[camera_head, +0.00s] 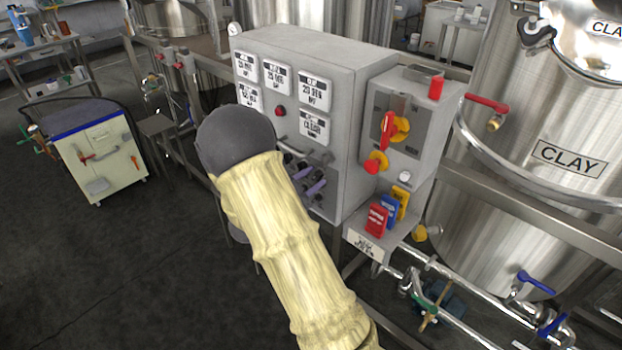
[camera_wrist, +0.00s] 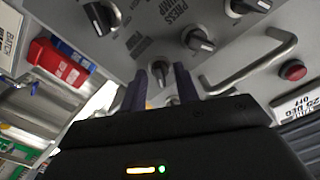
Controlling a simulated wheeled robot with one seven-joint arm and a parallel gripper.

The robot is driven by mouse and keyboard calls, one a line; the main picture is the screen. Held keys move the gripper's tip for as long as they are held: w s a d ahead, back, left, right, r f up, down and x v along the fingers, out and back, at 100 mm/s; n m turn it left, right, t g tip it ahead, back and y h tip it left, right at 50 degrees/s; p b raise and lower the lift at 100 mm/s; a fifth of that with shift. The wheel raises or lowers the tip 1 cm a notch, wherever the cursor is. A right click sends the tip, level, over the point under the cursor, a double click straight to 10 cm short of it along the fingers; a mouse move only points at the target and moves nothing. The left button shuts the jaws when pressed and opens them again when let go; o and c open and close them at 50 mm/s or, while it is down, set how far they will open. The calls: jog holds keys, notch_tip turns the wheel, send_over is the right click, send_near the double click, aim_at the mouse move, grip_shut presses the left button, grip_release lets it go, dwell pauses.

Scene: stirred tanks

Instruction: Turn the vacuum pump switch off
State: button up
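The grey control cabinet (camera_head: 352,95) carries several black rotary switches with pale pointers on its lower front, partly hidden by my arm. In the wrist view, one rotary switch (camera_wrist: 160,71) lies between the fingertips of my gripper (camera_wrist: 159,82). The fingers are apart, one on each side of it; I cannot tell whether they touch it. Other rotary switches (camera_wrist: 199,41) sit farther along the panel. The lettering by the switch between my fingers is hidden or unreadable, so I cannot confirm it is the vacuum pump switch. My gripper (camera_head: 310,182) also shows at the switches in the head view.
A bar handle (camera_wrist: 250,65) and a red button (camera_wrist: 293,70) are beside the switches. A side box has a red-and-yellow switch (camera_head: 390,128). The steel CLAY tank (camera_head: 510,190) stands to the right.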

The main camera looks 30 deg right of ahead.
grip_shut()
jog(key=shift+n+p, duration=0.4)
jog(key=n+p, duration=0.4)
jog(key=n, duration=0.1)
jog(key=shift+r+p, duration=0.2)
jog(key=shift+p, duration=0.1)
jog(key=n+p, duration=0.2)
jog(key=n, duration=0.1)
jog(key=shift+n+p, duration=0.35)
jog(key=shift+n, duration=0.05)
jog(key=shift+f+n+p, duration=0.2)
jog(key=shift+n+p, duration=0.6)
jog(key=shift+n, duration=0.4)
